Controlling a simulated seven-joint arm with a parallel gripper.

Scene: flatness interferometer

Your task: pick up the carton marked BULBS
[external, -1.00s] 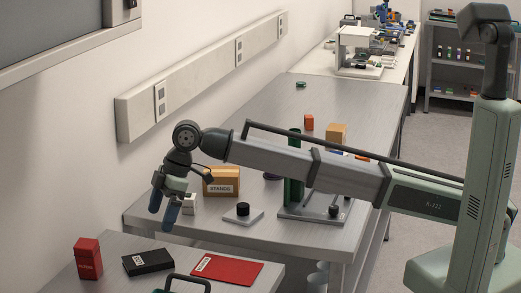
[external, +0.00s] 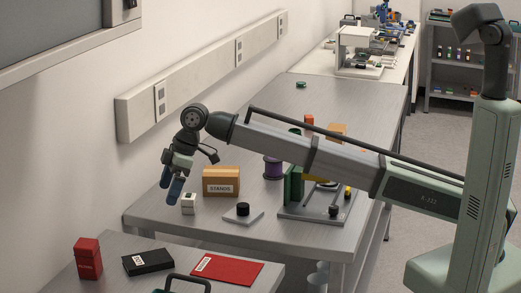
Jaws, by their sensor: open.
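My gripper (external: 170,189) is open and empty, its two blue fingers pointing down above the left end of the grey bench. A small white carton (external: 188,205) stands on the bench just right of and below the fingertips in the picture, apart from them as far as I can tell. Its dark mark is too small to read. A larger orange-brown carton (external: 221,182) with a white label, which seems to read STANDS, stands to its right. No word BULBS is legible in this view, so I cannot tell for sure which carton bears it.
A grey plate with a black knob (external: 243,211), a purple spool (external: 273,168) and a green fixture on a base (external: 293,186) stand to the right. The front table holds a red box (external: 88,259), a black case (external: 148,262) and a red folder (external: 227,270). The wall is close on the left.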

